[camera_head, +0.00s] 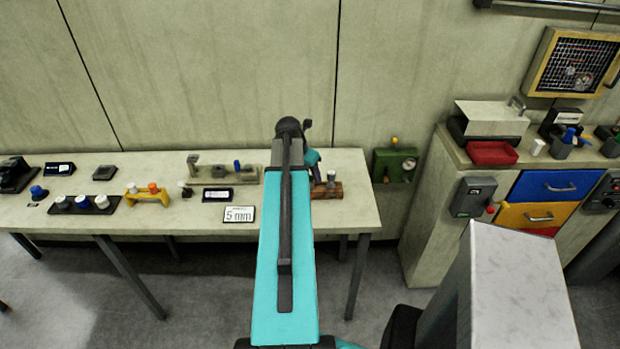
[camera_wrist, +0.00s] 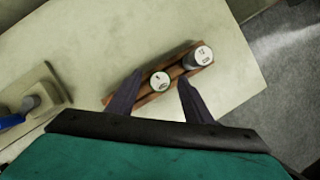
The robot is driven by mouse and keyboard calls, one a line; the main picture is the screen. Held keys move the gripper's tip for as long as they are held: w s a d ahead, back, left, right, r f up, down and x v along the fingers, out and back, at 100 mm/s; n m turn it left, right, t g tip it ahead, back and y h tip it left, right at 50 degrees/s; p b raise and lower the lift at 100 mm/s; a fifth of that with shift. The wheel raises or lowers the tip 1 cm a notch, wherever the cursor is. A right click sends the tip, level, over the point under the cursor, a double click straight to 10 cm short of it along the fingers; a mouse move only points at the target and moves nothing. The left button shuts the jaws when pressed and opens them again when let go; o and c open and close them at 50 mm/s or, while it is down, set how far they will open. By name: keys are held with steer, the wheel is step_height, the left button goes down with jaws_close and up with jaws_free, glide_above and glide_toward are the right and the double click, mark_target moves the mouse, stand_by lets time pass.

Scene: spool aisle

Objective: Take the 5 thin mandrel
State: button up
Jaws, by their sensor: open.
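A wooden rack (camera_wrist: 143,98) holds two upright pale-topped cylinders in the wrist view. The nearer, thinner mandrel (camera_wrist: 160,82) has a small mark on its top, too blurred to read surely. The wider cylinder (camera_wrist: 200,56) at the rack's far end appears marked 12. My gripper (camera_wrist: 160,77) is open, with one dark finger on each side of the thinner mandrel and visible gaps to it. In the head view the rack (camera_head: 326,190) is at the table's right end, partly hidden by my arm. A "5 mm" sign (camera_head: 239,213) lies on the table.
The pale table (camera_head: 200,217) carries a yellow holder (camera_head: 147,194), a black tray with several knobs (camera_head: 80,204) and a grey fixture (camera_head: 215,171) with a blue piece. A green box (camera_head: 395,165) is right of the table. A cabinet with drawers (camera_head: 545,184) stands further right.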

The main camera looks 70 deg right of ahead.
steer(key=shift+x, duration=0.8)
steer(key=c, duration=1.2)
